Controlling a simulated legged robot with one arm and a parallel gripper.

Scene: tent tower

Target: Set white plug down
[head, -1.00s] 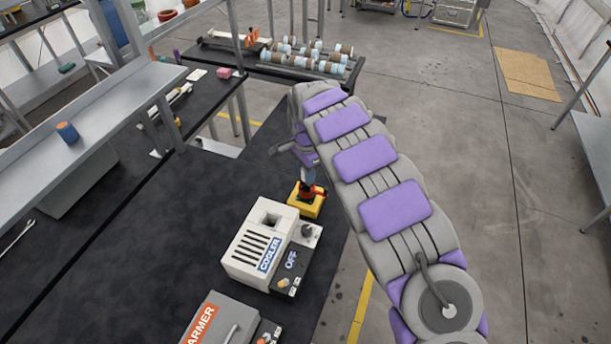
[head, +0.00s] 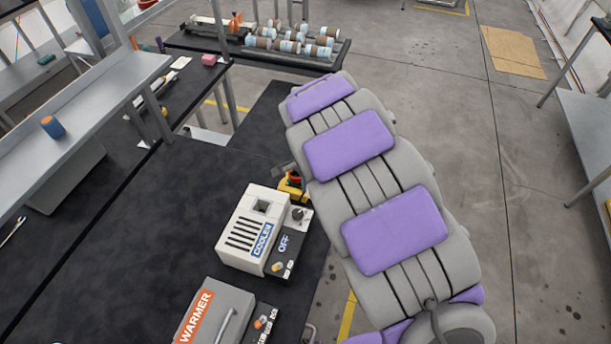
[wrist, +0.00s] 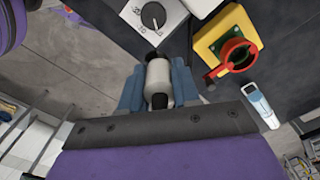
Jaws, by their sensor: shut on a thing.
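The white plug (wrist: 158,72) is a small pale cylinder with a dark end in the wrist view. My gripper (wrist: 158,90) has its blue fingers on either side of the plug and is shut on it. The plug is just below the cooler's dial in the picture; I cannot tell how high it is above what lies under it. In the head view my arm hides the gripper and the plug.
The white cooler (head: 240,232), marked OFF, stands near the table's right edge, with the warmer (head: 207,310) in front. A yellow box (head: 290,190) with a red ring stands behind the cooler. A white-and-blue piece (wrist: 262,105) lies near that box. The black tabletop (head: 130,230) left of the cooler is clear.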

